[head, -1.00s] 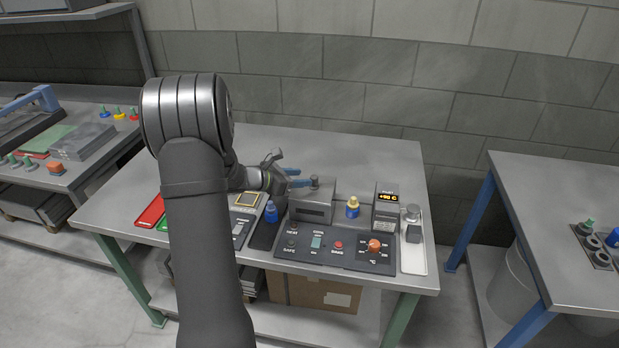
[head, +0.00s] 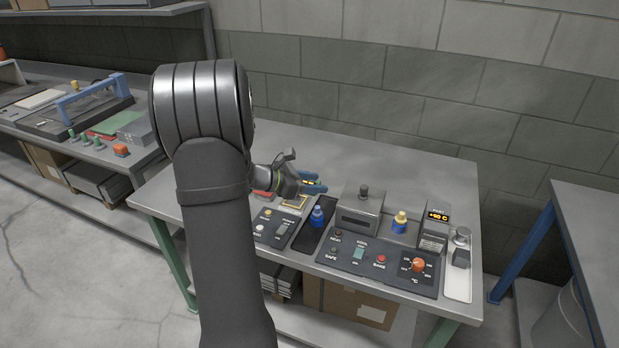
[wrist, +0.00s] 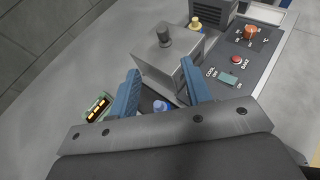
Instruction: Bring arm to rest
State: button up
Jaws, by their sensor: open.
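My gripper (head: 312,183) is over the middle table, left of the grey box with a knob (head: 360,211) and above the back of the black tray. Its two blue fingers are apart with nothing held between them. In the wrist view my gripper (wrist: 160,88) also shows open, its fingers spread in front of the grey box (wrist: 168,62). A blue-capped bottle (head: 317,216) stands on the dark tray (head: 308,240), and its blue top (wrist: 160,106) shows low between the fingers. My arm hides the left part of the table.
A yellow-capped bottle (head: 399,222), a display reading +90 C (head: 435,226) and a control panel (head: 375,265) with an orange knob (head: 418,265) stand to the right. Another bench (head: 70,125) is at the left, and a blue-legged table (head: 590,225) at the right. The table's back strip is clear.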

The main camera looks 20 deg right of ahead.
aim_at(365, 188)
jog(key=x, duration=1.7)
jog(key=shift+d, duration=0.3)
jog(key=shift+s+d, duration=0.15)
jog(key=v, duration=1.7)
jog(key=shift+a, duration=0.45)
jog(key=shift+x, duration=8.75)
jog(key=shift+s+d, duration=0.3)
jog(key=shift+d, duration=0.25)
jog(key=shift+o, duration=0.3)
